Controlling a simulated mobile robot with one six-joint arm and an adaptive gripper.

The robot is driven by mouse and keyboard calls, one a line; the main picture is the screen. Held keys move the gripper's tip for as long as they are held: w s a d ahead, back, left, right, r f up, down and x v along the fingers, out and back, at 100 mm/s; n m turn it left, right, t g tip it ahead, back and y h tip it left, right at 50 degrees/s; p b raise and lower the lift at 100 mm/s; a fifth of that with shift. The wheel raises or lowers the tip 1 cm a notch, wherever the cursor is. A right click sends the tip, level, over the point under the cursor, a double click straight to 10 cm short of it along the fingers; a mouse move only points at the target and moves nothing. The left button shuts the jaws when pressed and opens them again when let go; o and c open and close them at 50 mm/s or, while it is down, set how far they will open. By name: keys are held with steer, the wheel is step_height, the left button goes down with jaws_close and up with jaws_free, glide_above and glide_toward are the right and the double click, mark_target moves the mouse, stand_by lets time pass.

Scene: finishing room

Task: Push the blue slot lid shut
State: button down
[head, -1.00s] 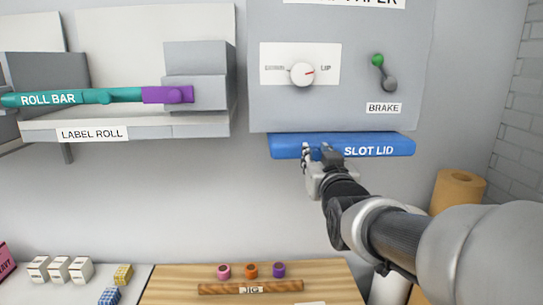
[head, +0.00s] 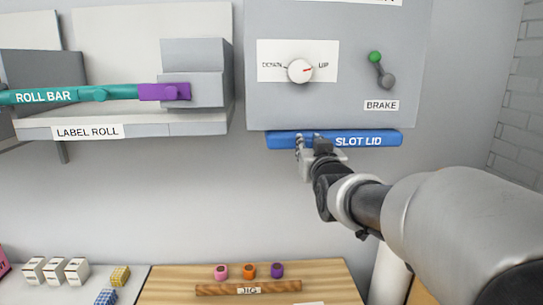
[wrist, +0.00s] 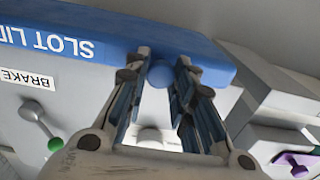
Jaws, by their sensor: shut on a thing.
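The blue slot lid (head: 350,140) is a long flat bar along the bottom edge of the grey machine panel. In the head view its front face shows as a narrow strip, close under the panel. My gripper (head: 309,144) is at the left part of the lid. In the wrist view the lid (wrist: 105,42) runs across the top, upside down. There a round blue knob (wrist: 160,74) on the lid sits between my fingertips, and the fingers are shut on it. In the head view the gripper hides the knob.
Above the lid are a dial (head: 300,71) and a brake lever (head: 381,70) with a green knob. A teal roll bar (head: 100,95) is at left. Below stand a wooden jig board (head: 180,283) and small white boxes (head: 54,271). The wall between is clear.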

steer(key=shift+w+f, duration=0.1)
steer(key=shift+w, duration=0.8)
steer(key=shift+r, duration=0.2)
steer(key=c, duration=1.8)
jaws_free()
steer(key=shift+o, duration=1.3)
steer(key=shift+w+f, duration=0.1)
steer(key=shift+w, duration=0.2)
steer(key=shift+o, duration=1)
steer(key=shift+s, duration=0.15)
